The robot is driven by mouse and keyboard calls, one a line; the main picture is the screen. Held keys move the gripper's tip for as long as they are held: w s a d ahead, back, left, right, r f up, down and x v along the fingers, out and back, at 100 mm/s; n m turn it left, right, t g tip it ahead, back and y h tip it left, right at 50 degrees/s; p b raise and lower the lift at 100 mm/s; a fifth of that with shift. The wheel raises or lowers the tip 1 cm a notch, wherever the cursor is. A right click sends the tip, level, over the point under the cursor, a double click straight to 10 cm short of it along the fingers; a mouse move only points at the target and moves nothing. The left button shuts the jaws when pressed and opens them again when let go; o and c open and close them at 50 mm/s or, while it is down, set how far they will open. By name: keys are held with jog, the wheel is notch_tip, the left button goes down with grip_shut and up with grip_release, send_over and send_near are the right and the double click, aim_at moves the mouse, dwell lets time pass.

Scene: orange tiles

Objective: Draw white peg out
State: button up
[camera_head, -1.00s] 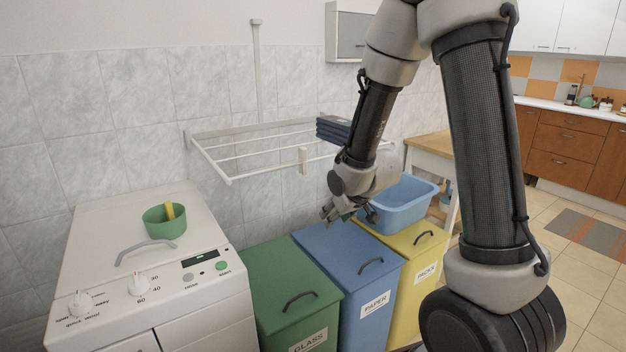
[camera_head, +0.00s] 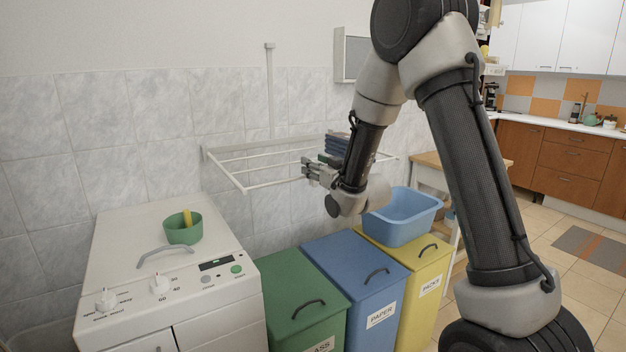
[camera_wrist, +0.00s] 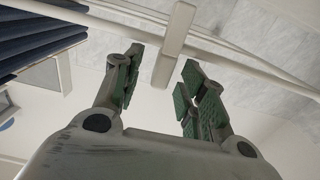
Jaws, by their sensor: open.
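The white peg (camera_wrist: 174,42) stands across a rail of the white drying rack (camera_head: 228,168) on the wall. In the wrist view its lower end shows between the two fingertips of my gripper (camera_wrist: 164,64). The green-padded fingers are open, one on each side, with gaps to the peg. In the head view my gripper (camera_head: 306,169) is at the front rail of the rack, pointing left. I cannot pick out the peg there, as the gripper covers that spot.
Dark blue folded cloth (camera_head: 342,146) lies on the rack, close to my wrist. Below stand green (camera_head: 300,290), blue (camera_head: 352,262) and yellow (camera_head: 418,262) bins, with a blue tub (camera_head: 402,218) on the yellow one. A washing machine (camera_head: 130,255) with a green bowl (camera_head: 183,232) is at left.

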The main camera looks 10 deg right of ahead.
jog(key=shift+w+a, duration=0.25)
jog(key=shift+w, duration=0.45)
jog(key=c, duration=0.8)
jog(key=shift+r, duration=0.1)
